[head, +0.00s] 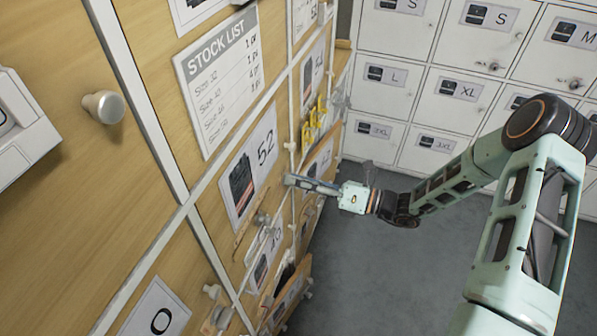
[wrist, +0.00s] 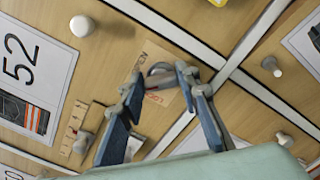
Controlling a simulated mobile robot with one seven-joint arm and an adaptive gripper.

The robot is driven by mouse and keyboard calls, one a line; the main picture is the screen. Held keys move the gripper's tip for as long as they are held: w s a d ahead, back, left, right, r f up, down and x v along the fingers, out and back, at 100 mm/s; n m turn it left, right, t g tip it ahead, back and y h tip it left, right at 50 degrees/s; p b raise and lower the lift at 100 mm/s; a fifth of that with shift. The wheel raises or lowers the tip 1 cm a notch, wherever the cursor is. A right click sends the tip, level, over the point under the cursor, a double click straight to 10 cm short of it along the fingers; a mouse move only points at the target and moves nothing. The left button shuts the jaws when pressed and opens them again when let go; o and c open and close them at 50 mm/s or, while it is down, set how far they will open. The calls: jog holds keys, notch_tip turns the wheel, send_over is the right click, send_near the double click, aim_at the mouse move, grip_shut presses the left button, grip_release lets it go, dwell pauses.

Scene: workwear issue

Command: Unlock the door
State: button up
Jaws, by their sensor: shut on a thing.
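A wooden door (wrist: 120,60) carries a card marked 52 (wrist: 30,75) and a round pale knob (wrist: 82,27). A small grey turn-piece (wrist: 159,69) sits at this label. My gripper (wrist: 165,82) has its fingertips around the grey piece and is shut on it; the fingers hide part of it and of the label. In the head view my gripper (head: 292,181) reaches the cabinet front just right of the 52 card (head: 249,165); the grey piece is not clear there.
A stock list sign (head: 218,75) hangs above the 52 card. Several knobs stick out of the cabinet, one at the left (head: 103,107). A wooden strip (wrist: 72,128) lies below the label. White lockers (head: 440,95) stand behind; the grey floor (head: 375,275) is clear.

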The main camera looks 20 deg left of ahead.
jog(key=shift+f+m+p, duration=0.1)
jog(key=shift+m+p, duration=2.2)
jog(key=shift+m, duration=2.2)
jog(key=o, duration=1.2)
jog(key=shift+c, duration=0.2)
jog(key=d, duration=1.2)
jog(key=shift+s, duration=0.45)
